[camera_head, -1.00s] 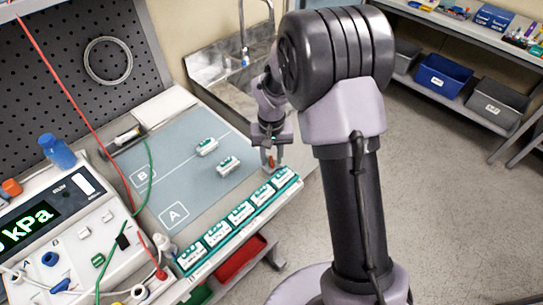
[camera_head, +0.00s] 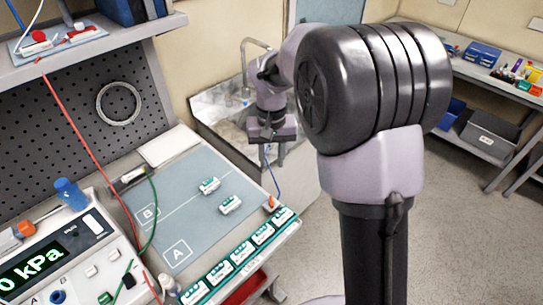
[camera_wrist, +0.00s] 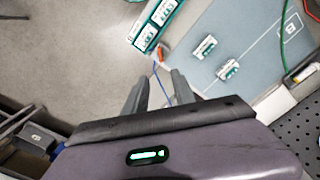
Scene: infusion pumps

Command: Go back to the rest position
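My gripper (camera_head: 274,152) hangs above the far right end of the bench, clear of the surface. In the wrist view its two fingers (camera_wrist: 160,90) stand apart with nothing held between them. A small orange connector (camera_head: 271,203) sits at the far end of the row of pumps, with a blue cable by it. In the wrist view the orange connector (camera_wrist: 161,54) lies beyond the fingertips. Several green-and-white pumps (camera_head: 241,252) stand in a rack along the bench front. Two more pumps (camera_head: 230,204) lie on the grey-blue mat (camera_head: 180,218).
A kPa gauge unit (camera_head: 60,258) with hoses stands at the left, below a shelf (camera_head: 95,58). A sink (camera_head: 225,105) is behind the bench. Storage shelves with bins (camera_head: 488,135) stand at the right. Open floor (camera_head: 450,230) lies right of my arm.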

